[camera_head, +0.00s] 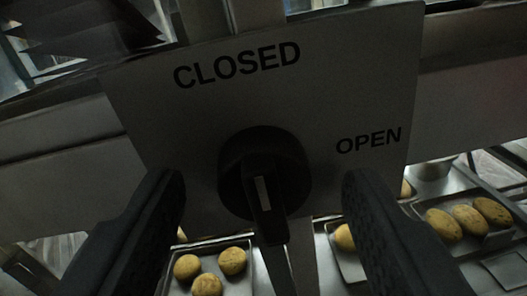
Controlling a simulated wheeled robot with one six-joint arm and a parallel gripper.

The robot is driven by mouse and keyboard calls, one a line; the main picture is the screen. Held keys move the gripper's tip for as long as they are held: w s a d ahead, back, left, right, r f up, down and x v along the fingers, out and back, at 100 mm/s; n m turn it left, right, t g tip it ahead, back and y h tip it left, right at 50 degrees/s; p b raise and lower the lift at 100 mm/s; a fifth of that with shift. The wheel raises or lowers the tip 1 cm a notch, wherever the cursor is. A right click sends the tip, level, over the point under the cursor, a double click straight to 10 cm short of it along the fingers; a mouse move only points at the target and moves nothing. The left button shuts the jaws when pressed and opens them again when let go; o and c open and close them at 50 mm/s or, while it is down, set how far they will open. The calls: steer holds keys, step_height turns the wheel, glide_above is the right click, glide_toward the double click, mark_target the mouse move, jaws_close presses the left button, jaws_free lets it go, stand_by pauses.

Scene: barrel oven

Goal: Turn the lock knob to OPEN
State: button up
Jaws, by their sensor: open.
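The black lock knob (287,175) sits on a grey plate (210,120) in the middle of the view. The plate reads CLOSED at the top and OPEN at the right. The knob's raised grip points down toward me and carries a pale line mark (263,193). My gripper (264,188) is open, with one dark finger to the left of the knob and the other to the right. Gaps show between both fingers and the knob, so it is not gripped. The plate appears slightly tilted in the picture.
Trays with several round yellow-brown baked pieces (207,284) show below the plate. More lie on a tray (445,242) at the lower right. Grey horizontal bars (50,165) run behind the plate on both sides. The scene is dim.

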steer(key=shift+w, duration=0.35)
steer(key=c, duration=1)
steer(key=shift+o, duration=0.2)
